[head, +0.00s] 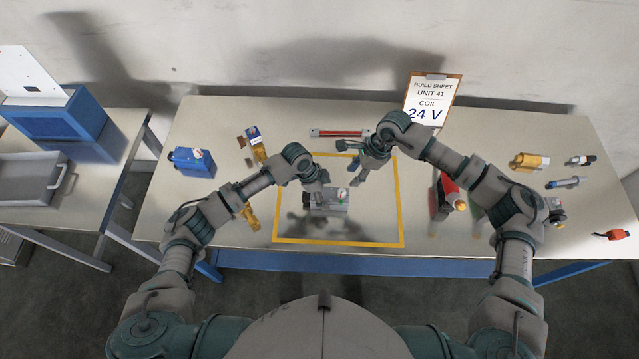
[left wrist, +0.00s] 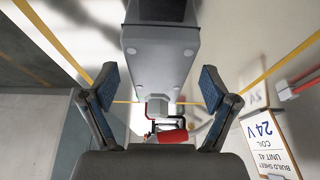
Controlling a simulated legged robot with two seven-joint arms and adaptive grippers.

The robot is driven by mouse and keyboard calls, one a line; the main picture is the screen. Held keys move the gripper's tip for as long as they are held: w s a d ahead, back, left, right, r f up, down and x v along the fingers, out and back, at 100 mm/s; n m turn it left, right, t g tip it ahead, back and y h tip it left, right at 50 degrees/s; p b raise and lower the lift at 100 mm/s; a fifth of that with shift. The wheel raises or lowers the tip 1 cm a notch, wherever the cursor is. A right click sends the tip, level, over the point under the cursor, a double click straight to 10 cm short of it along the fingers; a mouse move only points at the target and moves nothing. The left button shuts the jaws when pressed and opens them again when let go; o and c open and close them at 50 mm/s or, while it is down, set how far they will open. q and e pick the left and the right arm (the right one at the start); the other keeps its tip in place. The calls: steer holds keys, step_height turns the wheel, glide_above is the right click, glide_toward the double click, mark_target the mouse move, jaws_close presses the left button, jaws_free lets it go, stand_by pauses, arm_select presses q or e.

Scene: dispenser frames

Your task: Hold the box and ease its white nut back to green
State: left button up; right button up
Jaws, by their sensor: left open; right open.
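The box (head: 335,208) is grey and lies inside the yellow outline on the table. A small round part (head: 342,194) with white, green and red on it shows at its top right; I cannot tell the nut from the scale. My left gripper (head: 317,194) is over the box's left part and hides some of it. In the left wrist view its blue-padded fingers (left wrist: 158,85) are open on both sides of a grey body (left wrist: 160,45), with gaps. My right gripper (head: 350,166) is open and empty, above and behind the box's right end.
A build sheet (head: 431,98) reading coil 24 V stands at the back. The outline's front is clear.

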arm_select(q)
steer(key=shift+x, duration=0.75)
steer(key=shift+d, duration=0.65)
steer(key=c, duration=0.5)
steer(key=shift+a, duration=0.35)
steer(key=c, duration=0.9)
steer(key=shift+a, duration=0.15)
arm_select(e)
steer(key=shift+d, duration=0.15)
arm_select(q)
steer(key=shift+d, duration=0.4)
arm_select(e)
steer(key=shift+d, duration=0.4)
arm_select(q)
steer(key=shift+a+f, duration=0.1)
steer(key=shift+a, duration=0.05)
arm_select(e)
steer(key=shift+a, duration=0.15)
